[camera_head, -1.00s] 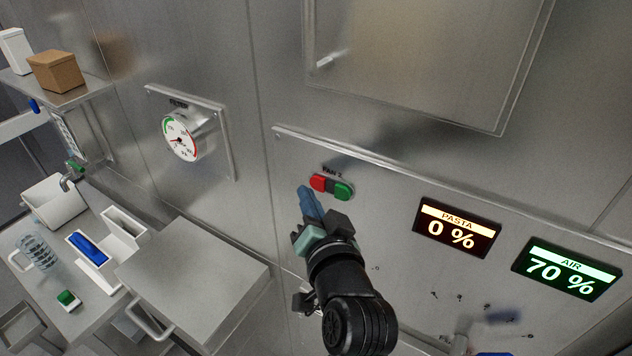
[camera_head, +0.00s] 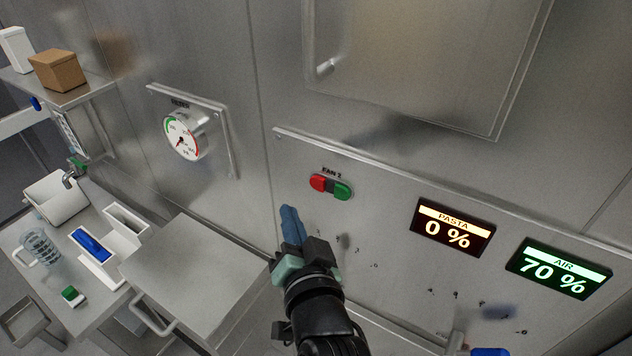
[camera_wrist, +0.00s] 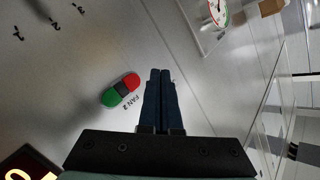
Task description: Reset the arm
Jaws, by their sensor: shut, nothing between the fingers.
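My gripper (camera_head: 291,224) is shut and empty, with its blue fingers together. In the head view it is in front of the metal wall, below and left of the FAN 2 switch (camera_head: 331,186), with a visible space between them in the picture. The switch has a red half on the left and a green half on the right. In the wrist view the shut fingers (camera_wrist: 161,76) point up the picture, and the switch (camera_wrist: 121,90) is left of them.
A PASTA display (camera_head: 454,229) reads 0 % and an AIR display (camera_head: 558,268) reads 70 %. A round filter gauge (camera_head: 184,137) is on the wall at left. A metal box with a handle (camera_head: 195,262) stands left of my arm. A table with containers is at far left.

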